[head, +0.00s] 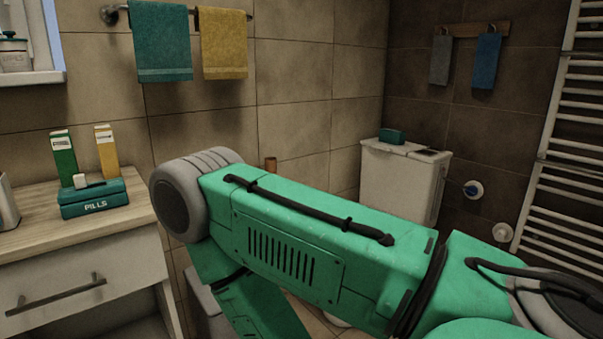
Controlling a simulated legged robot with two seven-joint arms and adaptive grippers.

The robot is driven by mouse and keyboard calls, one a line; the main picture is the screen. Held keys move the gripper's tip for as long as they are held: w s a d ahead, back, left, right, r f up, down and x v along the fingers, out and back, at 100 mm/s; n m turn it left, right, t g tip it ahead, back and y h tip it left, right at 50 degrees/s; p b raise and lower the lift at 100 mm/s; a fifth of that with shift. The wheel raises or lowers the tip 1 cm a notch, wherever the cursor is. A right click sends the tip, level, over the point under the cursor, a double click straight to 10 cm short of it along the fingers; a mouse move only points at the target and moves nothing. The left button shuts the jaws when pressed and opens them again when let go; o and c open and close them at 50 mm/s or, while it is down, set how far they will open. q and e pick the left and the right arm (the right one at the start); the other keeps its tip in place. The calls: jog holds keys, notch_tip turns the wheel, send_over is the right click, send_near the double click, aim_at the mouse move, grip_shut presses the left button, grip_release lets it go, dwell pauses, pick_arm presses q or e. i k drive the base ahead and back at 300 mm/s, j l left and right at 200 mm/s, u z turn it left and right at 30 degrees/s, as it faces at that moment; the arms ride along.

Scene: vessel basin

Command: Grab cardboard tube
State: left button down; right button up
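A small brown tube-like piece (271,164), which looks like cardboard, shows upright just above the top edge of my green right arm. Its lower part is hidden behind the arm, so I cannot tell what it stands on. My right arm comes in from the right and crosses the middle of the view, with its elbow at the left and a link running down to the bottom edge. Neither my right nor my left gripper is in view.
A wooden counter (28,219) at the left holds a green pills box (95,199) and two upright boxes, green (63,155) and yellow (107,151). Behind my arm stands a white tank (400,182). A white towel radiator (565,150) is at the right.

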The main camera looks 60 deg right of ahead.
aim_at(270, 163)
jog(key=i+l+z, duration=0.1)
jog(key=z, duration=0.3)
jog(key=i+l+z, duration=0.1)
jog(key=z, duration=0.3)
jog(key=i+l+z, duration=0.1)
jog(key=z, duration=0.25)
jog(key=i+l+z, duration=0.1)
jog(key=z, duration=0.3)
jog(key=i+j, duration=0.05)
